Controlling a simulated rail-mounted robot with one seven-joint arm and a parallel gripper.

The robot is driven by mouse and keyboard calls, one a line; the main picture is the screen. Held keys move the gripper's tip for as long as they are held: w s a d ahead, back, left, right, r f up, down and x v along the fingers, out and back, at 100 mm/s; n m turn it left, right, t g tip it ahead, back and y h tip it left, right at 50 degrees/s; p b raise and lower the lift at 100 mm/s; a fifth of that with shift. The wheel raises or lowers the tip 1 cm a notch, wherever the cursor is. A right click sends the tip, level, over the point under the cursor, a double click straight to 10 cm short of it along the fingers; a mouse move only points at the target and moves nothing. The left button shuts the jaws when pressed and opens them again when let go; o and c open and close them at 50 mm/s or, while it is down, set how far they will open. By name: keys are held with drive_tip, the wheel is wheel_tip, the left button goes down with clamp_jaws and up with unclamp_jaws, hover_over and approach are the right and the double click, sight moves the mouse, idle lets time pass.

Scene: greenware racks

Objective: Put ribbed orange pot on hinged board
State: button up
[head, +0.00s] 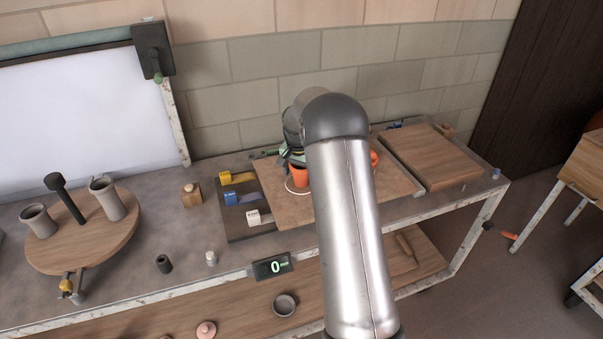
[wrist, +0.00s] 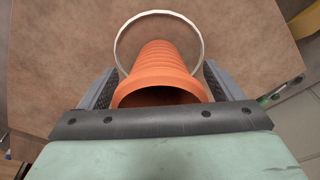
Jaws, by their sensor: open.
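The ribbed orange pot (head: 302,181) stands on a brown board (head: 268,178), partly hidden by my arm in the head view. In the wrist view the pot (wrist: 163,66) shows its ribbed side and open mouth. A thin white ring on the board (wrist: 75,45) surrounds the far part of the pot in the picture. My gripper (wrist: 158,90) is open, with one finger on each side of the pot. Small gaps seem to show beside the fingers; contact is unclear. I cannot make out hinges on the board.
Yellow, blue and white tabs (head: 240,197) line the board's left side. Another orange item (head: 374,158) shows right of my arm. A thicker wooden board (head: 432,156) lies further right. A turntable (head: 85,245) with grey vessels stands left. A small display (head: 272,266) sits at the front edge.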

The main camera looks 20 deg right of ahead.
drive_tip(key=r, duration=0.7)
drive_tip(key=s+a+r+b, duration=0.1)
drive_tip(key=r, duration=0.3)
drive_tip(key=shift+a+r, duration=0.1)
drive_tip(key=shift+r, duration=0.45)
drive_tip(key=shift+s+a+r, duration=0.1)
drive_tip(key=shift+s+a, duration=0.1)
drive_tip(key=shift+a, duration=0.05)
drive_tip(key=s+a+r+n, duration=0.3)
drive_tip(key=s+a, duration=0.4)
drive_tip(key=s, duration=0.2)
drive_tip(key=s+a+f+n, duration=0.1)
drive_tip(key=s+a+n, duration=0.1)
drive_tip(key=s, duration=0.7)
drive_tip(key=s+a+f+n+y, duration=0.1)
drive_tip(key=s+a, duration=0.4)
drive_tip(key=s, duration=0.5)
drive_tip(key=s+a+f+n, duration=0.3)
drive_tip(key=s+a+n, duration=0.1)
drive_tip(key=s, duration=0.5)
drive_tip(key=shift+s+f+g+y, duration=0.25)
drive_tip(key=shift+g+y, duration=0.05)
drive_tip(key=shift+g, duration=0.1)
drive_tip(key=shift+d, duration=0.1)
